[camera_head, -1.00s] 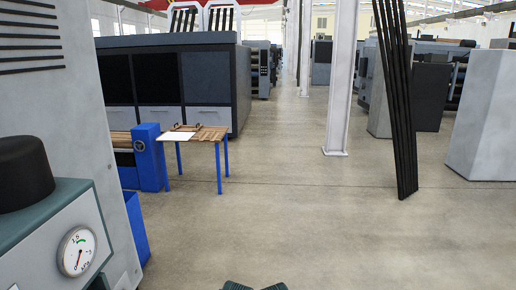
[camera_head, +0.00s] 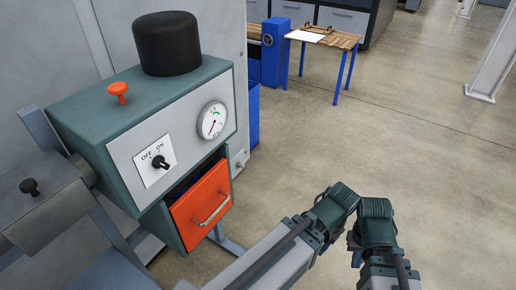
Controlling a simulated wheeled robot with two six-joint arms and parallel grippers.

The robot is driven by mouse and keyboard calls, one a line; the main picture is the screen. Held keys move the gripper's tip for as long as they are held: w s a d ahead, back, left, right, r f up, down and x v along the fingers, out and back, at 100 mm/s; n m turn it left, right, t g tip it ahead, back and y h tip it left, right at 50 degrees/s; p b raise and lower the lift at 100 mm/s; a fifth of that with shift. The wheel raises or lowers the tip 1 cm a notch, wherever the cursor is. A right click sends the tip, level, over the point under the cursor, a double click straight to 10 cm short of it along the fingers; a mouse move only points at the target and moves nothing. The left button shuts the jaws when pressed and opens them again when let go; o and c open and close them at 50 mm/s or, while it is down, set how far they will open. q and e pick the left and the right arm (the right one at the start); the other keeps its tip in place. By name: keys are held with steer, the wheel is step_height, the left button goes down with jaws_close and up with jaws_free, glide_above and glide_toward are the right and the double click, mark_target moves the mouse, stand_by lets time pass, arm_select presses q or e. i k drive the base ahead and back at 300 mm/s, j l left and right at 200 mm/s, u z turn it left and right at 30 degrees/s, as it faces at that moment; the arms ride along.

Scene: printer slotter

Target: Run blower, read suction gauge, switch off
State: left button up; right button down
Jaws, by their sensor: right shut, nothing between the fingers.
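The blower unit is a teal box with a grey front panel (camera_head: 131,162). Its black rotary switch (camera_head: 160,162) sits on a white plate marked OFF and ON; I cannot tell which mark it points at. A black cylinder (camera_head: 167,43) and an orange mushroom button (camera_head: 118,91) are on top. My green-grey arm parts show right of the unit, apart from it. My right gripper is shut and empty; its fingertips are hard to make out.
An orange drawer (camera_head: 203,202) with a metal handle sits below the panel, its top edge slightly out. A grey roller housing (camera_head: 45,200) adjoins at left. A blue-legged wooden table (camera_head: 342,40) stands behind. The floor (camera_head: 430,150) at right is clear.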

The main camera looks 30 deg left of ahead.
mark_target(158, 162)
steer(key=u, duration=1.65)
